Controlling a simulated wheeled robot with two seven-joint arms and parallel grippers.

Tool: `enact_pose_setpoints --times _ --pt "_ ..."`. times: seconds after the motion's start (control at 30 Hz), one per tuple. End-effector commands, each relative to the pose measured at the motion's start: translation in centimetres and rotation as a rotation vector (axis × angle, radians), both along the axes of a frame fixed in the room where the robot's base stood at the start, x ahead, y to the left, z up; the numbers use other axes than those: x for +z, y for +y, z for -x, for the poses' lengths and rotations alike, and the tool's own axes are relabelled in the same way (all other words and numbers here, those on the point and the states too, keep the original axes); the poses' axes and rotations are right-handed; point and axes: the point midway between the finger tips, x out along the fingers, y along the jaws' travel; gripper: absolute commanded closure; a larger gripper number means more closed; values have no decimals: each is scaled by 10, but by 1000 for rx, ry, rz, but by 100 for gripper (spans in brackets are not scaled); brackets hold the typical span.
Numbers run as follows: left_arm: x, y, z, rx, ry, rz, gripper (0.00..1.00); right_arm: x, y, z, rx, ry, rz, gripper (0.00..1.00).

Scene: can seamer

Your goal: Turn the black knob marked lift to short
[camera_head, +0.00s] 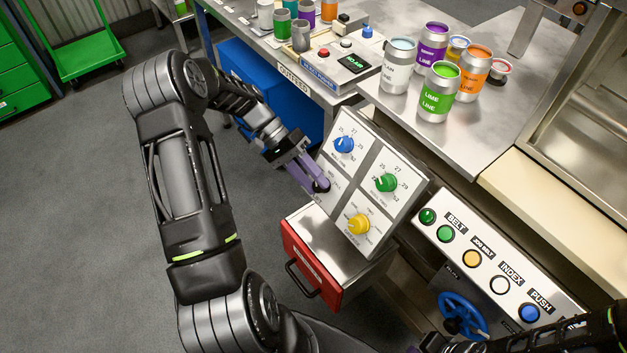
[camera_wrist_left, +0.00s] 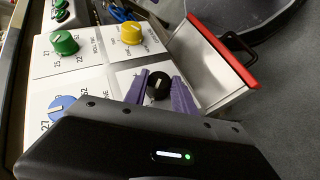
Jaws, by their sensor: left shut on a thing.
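A tilted white panel (camera_head: 398,212) carries a blue, a green, a yellow and a black knob. The black knob (camera_wrist_left: 158,85) shows in the left wrist view, with a pale pointer line on it. My left gripper (camera_head: 318,185) has its purple fingers on either side of this knob, shut on it; the fingers (camera_wrist_left: 160,92) also show in the left wrist view. In the head view the fingers hide most of the knob and its labels, so its setting cannot be read. Part of my right arm shows at the lower right; its fingers are not clear.
The blue knob (camera_head: 344,144), green knob (camera_head: 387,183) and yellow knob (camera_head: 359,224) sit close to the gripper. A red-fronted drawer (camera_head: 309,270) is below. A button panel (camera_head: 487,262) and blue handwheel (camera_head: 462,312) stand right. Several cans stand on the steel table (camera_head: 505,125).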

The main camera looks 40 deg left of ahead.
Motion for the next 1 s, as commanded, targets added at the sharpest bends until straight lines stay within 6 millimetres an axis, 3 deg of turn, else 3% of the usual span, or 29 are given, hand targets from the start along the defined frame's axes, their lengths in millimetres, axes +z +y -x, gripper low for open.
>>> enact_pose_setpoints --times 0.23,0.27,0.5,0.83,1.0 --pt "0 0 0 1 1 1 100 0 0 0 0 0 0 100" --pt "0 0 0 1 1 0 66 0 0 0 0 0 0 100" --pt "0 0 0 1 1 0 47 0 0 0 0 0 0 100" --pt "1 2 0 0 0 -1 47 -1 0 0 0 0 0 100" --pt "11 16 -1 3 -2 -4 47 -4 0 0 0 0 0 100"
